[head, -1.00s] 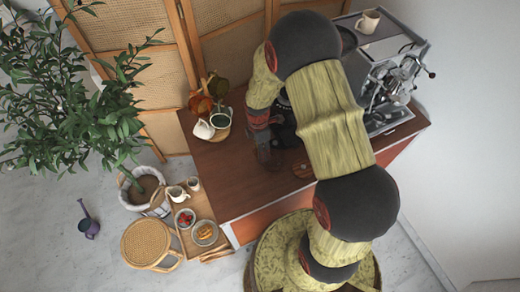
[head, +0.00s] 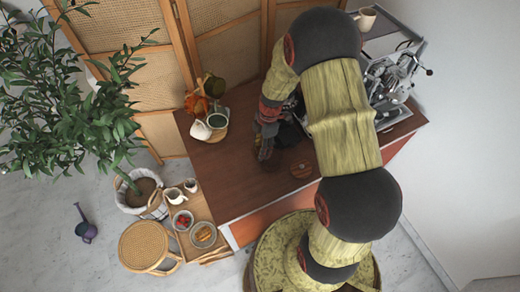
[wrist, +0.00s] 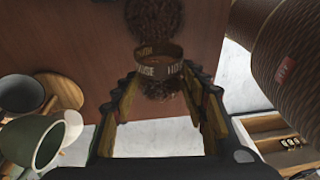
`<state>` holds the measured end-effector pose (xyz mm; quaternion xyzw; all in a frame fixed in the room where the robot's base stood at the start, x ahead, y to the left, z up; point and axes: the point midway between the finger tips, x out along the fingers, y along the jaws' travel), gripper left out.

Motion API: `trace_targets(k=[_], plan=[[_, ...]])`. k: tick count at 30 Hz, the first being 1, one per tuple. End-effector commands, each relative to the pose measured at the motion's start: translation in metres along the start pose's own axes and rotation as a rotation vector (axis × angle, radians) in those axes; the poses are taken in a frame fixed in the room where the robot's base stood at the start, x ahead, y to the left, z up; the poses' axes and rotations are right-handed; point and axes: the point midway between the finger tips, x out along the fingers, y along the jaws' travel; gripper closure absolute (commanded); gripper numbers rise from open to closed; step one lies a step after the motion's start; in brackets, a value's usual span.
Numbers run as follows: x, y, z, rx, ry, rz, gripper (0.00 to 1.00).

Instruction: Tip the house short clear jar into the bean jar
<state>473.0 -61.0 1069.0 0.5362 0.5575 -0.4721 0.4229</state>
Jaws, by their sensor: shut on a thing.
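My gripper (head: 266,150) is over the middle of the cart top and points left and down. In the wrist view my gripper (wrist: 160,95) is shut on the house short clear jar (wrist: 159,69), a clear jar with a lettered band and dark beans in it. A second patch of dark beans (wrist: 155,16) shows beyond it, above the brown cart top. It looks like the bean jar's contents, but I cannot make out the glass walls. In the head view the jars are mostly hidden or too dark to separate.
An espresso machine (head: 395,80) stands at the right. A round wooden disc (head: 302,170) lies on the cart top. A low tray (head: 196,235) with dishes is at the left.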

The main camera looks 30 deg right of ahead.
Motion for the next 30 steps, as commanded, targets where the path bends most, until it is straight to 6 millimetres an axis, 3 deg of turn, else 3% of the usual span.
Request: trace_targets(k=[30], plan=[[-0.0044,0.0000,0.0076,-0.008,0.138,-0.003,0.88]])
